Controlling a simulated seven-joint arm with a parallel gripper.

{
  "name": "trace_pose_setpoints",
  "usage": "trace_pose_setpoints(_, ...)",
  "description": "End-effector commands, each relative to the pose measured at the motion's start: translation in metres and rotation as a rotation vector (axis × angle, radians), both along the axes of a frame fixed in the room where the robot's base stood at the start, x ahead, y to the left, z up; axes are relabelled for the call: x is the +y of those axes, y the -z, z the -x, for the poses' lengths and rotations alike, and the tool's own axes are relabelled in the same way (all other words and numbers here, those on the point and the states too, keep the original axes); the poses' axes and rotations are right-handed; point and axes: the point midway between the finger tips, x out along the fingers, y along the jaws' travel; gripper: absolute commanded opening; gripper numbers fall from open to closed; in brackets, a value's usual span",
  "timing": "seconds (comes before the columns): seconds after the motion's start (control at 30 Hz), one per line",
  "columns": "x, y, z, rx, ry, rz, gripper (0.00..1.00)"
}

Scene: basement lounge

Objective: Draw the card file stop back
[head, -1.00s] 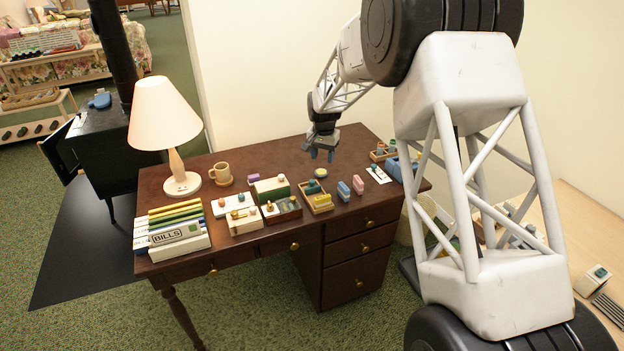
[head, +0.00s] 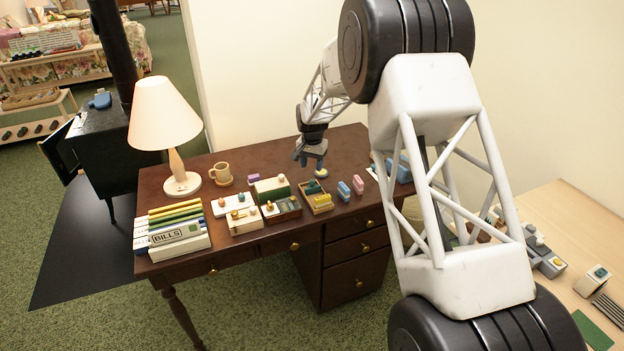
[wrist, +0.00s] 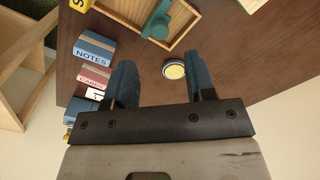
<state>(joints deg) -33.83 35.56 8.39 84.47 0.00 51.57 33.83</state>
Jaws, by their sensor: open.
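I take the teal piece for the card file stop. In the wrist view the stop (wrist: 157,24) shows a rounded knob, inside the tray (wrist: 125,12) at the top. My gripper (head: 308,163) is open and empty above the desk, behind the tray. In the wrist view its blue fingers (wrist: 157,84) are spread, apart from the stop.
A small round yellow-topped piece (wrist: 174,70) lies close to my right finger in the wrist view. Blue NOTES (wrist: 92,47) and pink CARDS (wrist: 94,79) blocks stand beside the tray.

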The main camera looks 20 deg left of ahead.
Motion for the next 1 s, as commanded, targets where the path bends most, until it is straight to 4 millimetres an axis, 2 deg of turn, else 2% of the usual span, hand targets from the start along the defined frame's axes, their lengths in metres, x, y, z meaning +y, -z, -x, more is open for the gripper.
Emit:
trace_pose_setpoints(0.5,0.0,0.057,0.0,0.001,0.0,0.0,0.5)
trace_pose_setpoints(0.7,0.0,0.066,0.0,0.001,0.0,0.0,0.5)
trace_pose_setpoints(1.0,0.0,0.067,0.0,0.0,0.0,0.0,0.49)
